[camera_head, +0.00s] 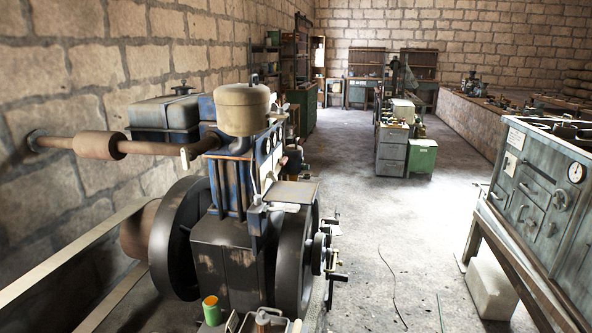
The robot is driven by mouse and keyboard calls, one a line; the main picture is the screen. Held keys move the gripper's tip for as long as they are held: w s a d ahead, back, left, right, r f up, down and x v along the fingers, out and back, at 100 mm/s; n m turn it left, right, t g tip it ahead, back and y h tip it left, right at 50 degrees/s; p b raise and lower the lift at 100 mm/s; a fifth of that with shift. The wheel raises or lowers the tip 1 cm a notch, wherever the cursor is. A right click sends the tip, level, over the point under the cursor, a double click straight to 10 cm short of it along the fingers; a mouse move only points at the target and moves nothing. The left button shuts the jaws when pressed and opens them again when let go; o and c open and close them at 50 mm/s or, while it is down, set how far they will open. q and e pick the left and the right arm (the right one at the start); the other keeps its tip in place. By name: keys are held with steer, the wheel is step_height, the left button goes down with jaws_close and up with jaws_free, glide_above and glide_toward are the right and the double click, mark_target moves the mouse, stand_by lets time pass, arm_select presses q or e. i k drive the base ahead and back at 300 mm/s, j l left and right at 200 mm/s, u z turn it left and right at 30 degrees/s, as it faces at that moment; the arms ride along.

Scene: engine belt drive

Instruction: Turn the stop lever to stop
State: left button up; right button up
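A large old engine (240,215) stands at the left centre, with blue-painted upper parts and a beige round canister (243,108) on top. Dark flywheels (296,262) flank its body. A thin pale lever-like part (255,180) stands on the engine's upper right side, and a small pale handle-like piece (185,157) hangs near the pipe on the left. I cannot tell which part, if either, is the stop lever, or how it is set. Neither of my grippers is in view.
A green cup-like can (211,310) and a tray of tools (262,322) are at the bottom edge. A grey control cabinet (540,195) stands at right, with a pale block (490,288) below. The concrete floor (390,240) between is mostly clear, with a thin cable on it.

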mark_target(282, 162)
steer(key=i+l, duration=0.15)
steer(key=l, duration=0.2)
steer(key=i+l+u, duration=0.15)
steer(key=l, duration=0.15)
steer(key=i+l, duration=0.1)
steer(key=l, duration=0.25)
steer(key=i+l+u, duration=0.25)
steer(key=i+l, duration=0.15)
steer(key=l, duration=0.2)
steer(key=i+l+u, duration=0.2)
steer(key=i+l, duration=0.15)
steer(key=l, duration=0.3)
steer(key=i+l+u, duration=0.15)
steer(key=l, duration=0.2)
steer(key=i+l+u, duration=0.1)
steer(key=l, duration=0.25)
steer(key=i+l+u, duration=0.15)
steer(key=l, duration=0.2)
steer(key=i+l+u, duration=0.1)
steer(key=l, duration=0.3)
